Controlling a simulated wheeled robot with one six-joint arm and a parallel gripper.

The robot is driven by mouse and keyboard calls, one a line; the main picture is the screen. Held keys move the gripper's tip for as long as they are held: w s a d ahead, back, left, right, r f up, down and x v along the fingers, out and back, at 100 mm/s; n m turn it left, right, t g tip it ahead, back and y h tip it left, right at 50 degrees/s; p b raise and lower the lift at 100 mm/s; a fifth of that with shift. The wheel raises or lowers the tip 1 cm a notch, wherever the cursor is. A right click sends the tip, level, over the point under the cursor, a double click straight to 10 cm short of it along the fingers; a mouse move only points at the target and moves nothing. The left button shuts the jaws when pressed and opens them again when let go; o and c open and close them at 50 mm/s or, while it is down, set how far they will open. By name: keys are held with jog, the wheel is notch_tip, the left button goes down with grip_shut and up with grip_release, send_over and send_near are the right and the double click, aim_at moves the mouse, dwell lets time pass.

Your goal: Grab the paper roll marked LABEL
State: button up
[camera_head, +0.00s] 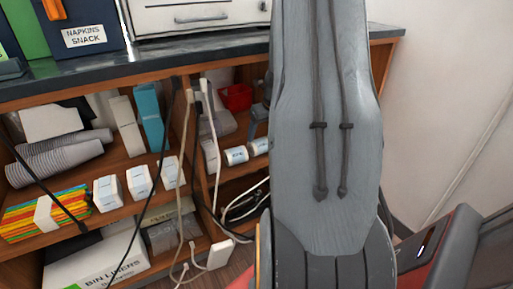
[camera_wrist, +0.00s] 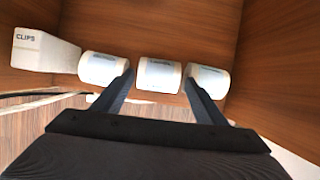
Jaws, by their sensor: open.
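Three white paper rolls lie in a row in a wooden shelf compartment in the wrist view: a left roll (camera_wrist: 103,68), a middle roll (camera_wrist: 159,75) and a right roll (camera_wrist: 209,80). Each has a bluish print band, too small to read. My gripper (camera_wrist: 158,72) is open, its two dark fingers pointing at the row. The middle roll shows between the fingertips; no contact is clear. The right fingertip overlaps the right roll's edge.
A white box marked CLIPS (camera_wrist: 44,50) stands left of the rolls. Wooden walls bound the compartment. In the head view, white cables (camera_head: 212,130) hang before the shelves, a red container (camera_head: 236,97) stands behind the rolls, and a dark countertop (camera_head: 170,55) lies above.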

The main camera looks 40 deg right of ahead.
aim_at(259, 140)
jog(key=b+x, duration=0.2)
jog(key=x, duration=0.3)
jog(key=shift+f, duration=0.25)
jog(key=shift+r, duration=0.1)
jog(key=c, duration=0.8)
